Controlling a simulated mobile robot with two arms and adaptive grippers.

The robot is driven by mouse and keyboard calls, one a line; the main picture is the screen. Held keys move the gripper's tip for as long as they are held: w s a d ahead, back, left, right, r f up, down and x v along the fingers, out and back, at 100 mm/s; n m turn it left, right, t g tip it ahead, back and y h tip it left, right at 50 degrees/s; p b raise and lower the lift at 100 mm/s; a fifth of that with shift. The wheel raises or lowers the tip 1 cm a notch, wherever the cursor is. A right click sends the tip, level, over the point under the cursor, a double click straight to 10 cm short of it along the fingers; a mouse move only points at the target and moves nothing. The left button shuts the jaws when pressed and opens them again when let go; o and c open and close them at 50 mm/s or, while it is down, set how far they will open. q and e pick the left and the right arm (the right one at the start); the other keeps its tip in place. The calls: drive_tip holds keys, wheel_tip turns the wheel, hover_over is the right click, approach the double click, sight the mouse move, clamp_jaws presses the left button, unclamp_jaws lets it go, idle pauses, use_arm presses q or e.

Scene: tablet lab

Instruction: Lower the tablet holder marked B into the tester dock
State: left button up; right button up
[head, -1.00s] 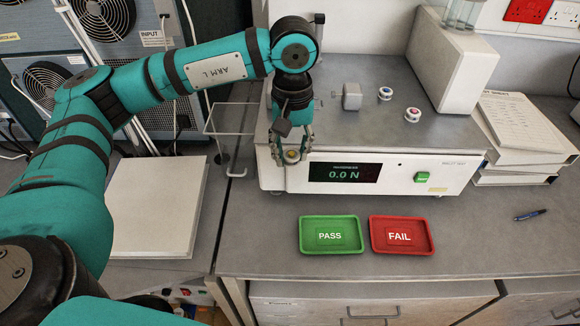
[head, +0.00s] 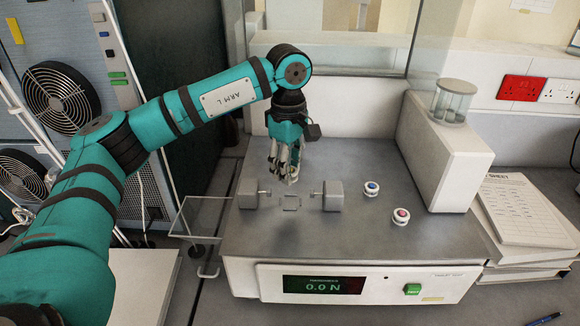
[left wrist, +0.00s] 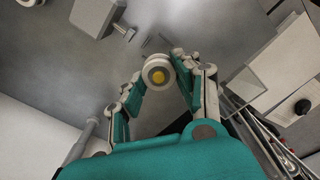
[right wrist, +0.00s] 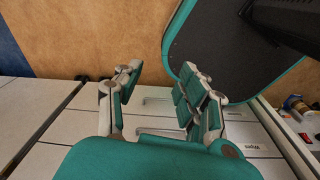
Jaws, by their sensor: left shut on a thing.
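My left gripper (head: 290,174) is above the tester top, pointing down. It is shut on a white round holder with a yellow centre (left wrist: 158,77), which sits between the fingertips in the left wrist view. No letter on it can be read. The dock (head: 291,203) shows as a small square outline on the tester top, between two grey blocks (head: 248,193) (head: 333,195) with short pins facing inward. The held holder appears above and behind the dock, apart from it. My right gripper (right wrist: 165,85) is open and empty, away from the tester.
A blue-centred holder (head: 371,188) and a red-centred holder (head: 401,216) stand on the tester (head: 365,248), right of the dock. A tall white housing (head: 445,150) is at the right. The tester display reads 0.0 N.

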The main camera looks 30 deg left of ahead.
use_arm(q)
drive_tip(key=shift+f, duration=0.35)
drive_tip(key=shift+f+b, duration=0.3)
drive_tip(key=shift+f, duration=0.05)
drive_tip(key=shift+w+f, duration=0.15)
drive_tip(key=shift+f, duration=0.2)
drive_tip(key=shift+f+b, duration=0.7)
drive_tip(key=shift+f, duration=0.45)
drive_tip(key=shift+f+b, duration=0.65)
drive_tip(key=shift+f, duration=0.4)
use_arm(e)
wheel_tip(320, 180, down, 4)
drive_tip(key=shift+w+a+r, duration=0.1)
drive_tip(key=shift+w, duration=0.05)
drive_tip(key=shift+w, duration=0.3)
